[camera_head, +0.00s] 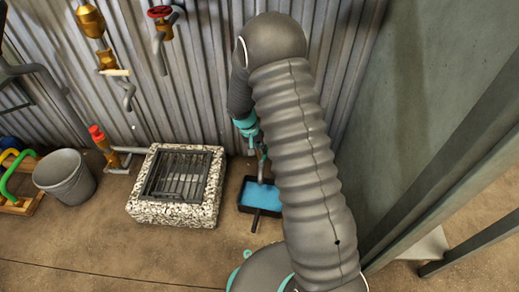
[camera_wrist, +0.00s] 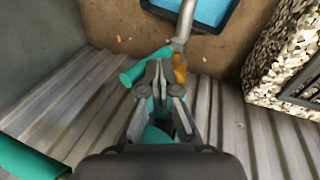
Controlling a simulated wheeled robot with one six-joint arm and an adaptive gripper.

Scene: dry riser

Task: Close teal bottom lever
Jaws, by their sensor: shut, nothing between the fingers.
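In the wrist view the teal lever (camera_wrist: 133,76) is a short teal bar lying at a slant, just beyond and left of my fingertips. Its right end is close to a small brass valve body (camera_wrist: 180,68) on a grey pipe (camera_wrist: 184,28). My gripper (camera_wrist: 157,68) is shut and empty, and its tips overlap the lever in the picture. I cannot tell whether they touch it. In the head view my arm hides most of this spot. Small teal parts show at the arm's left edge, but I cannot tell which are the lever.
A black tray with blue inside (camera_head: 259,194) stands on the floor below the pipe. A stone-edged floor grate (camera_head: 143,212) is left of it, then a grey bucket (camera_head: 66,178). A corrugated wall (camera_head: 204,70) is behind, with a red handwheel (camera_head: 159,12). A plain wall (camera_head: 405,130) is right.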

